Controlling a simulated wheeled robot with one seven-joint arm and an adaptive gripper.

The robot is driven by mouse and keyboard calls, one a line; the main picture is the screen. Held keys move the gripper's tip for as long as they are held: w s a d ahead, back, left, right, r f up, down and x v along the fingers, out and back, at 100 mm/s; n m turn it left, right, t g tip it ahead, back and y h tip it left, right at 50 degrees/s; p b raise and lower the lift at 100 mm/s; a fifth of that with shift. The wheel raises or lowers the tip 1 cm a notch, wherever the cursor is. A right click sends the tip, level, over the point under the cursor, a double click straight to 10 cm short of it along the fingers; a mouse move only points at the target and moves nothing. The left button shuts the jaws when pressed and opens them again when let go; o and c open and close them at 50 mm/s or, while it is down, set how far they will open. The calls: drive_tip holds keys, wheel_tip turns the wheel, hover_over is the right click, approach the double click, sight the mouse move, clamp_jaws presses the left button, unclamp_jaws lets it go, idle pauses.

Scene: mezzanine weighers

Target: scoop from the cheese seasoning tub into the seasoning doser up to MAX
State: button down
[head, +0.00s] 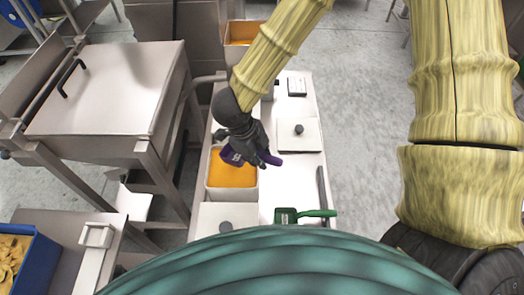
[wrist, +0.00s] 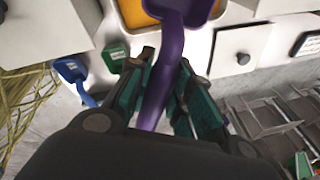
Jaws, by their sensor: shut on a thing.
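My gripper (head: 250,143) is shut on the handle of a purple scoop (head: 232,156). In the wrist view the handle (wrist: 162,80) runs between the gripper's teal pads (wrist: 160,92), and the scoop's bowl is cut off by the top edge. The scoop is above a pale tub (head: 210,186) of orange powder (head: 232,174); whether it touches the powder is unclear. The tub also shows behind the scoop in the wrist view (wrist: 132,14). A second container of orange material (head: 243,32) stands at the far end. I cannot tell which thing is the doser, and no MAX mark is readable.
A green scoop (head: 288,215) lies on the white bench near my body. A lidded square with a knob (head: 298,135) is right of the tub; another lid (head: 212,214) is nearer. A blue scoop (wrist: 72,70) shows in the wrist view. A steel cabinet (head: 110,90) stands left.

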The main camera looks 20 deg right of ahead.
sight(243, 160)
drive_tip(key=shift+w+a+r+g+h+p, duration=0.1)
drive_tip(key=shift+w+a+g+h+p, duration=0.2)
drive_tip(key=shift+g+h+p, duration=0.45)
drive_tip(key=shift+w+a+f+g+h+p, duration=0.3)
drive_tip(key=shift+w+a+g+h+p, duration=0.5)
drive_tip(key=shift+g, duration=0.25)
drive_tip(key=f+b, duration=0.5)
drive_tip(key=f, duration=0.1)
drive_tip(key=shift+w+a+b, duration=0.15)
drive_tip(key=shift+w+b, duration=0.1)
drive_tip(key=shift+b, duration=0.15)
drive_tip(key=shift+s+f+t+y+b, duration=0.1)
drive_tip(key=shift+f+t+y+b, duration=0.75)
drive_tip(key=shift+t, duration=0.25)
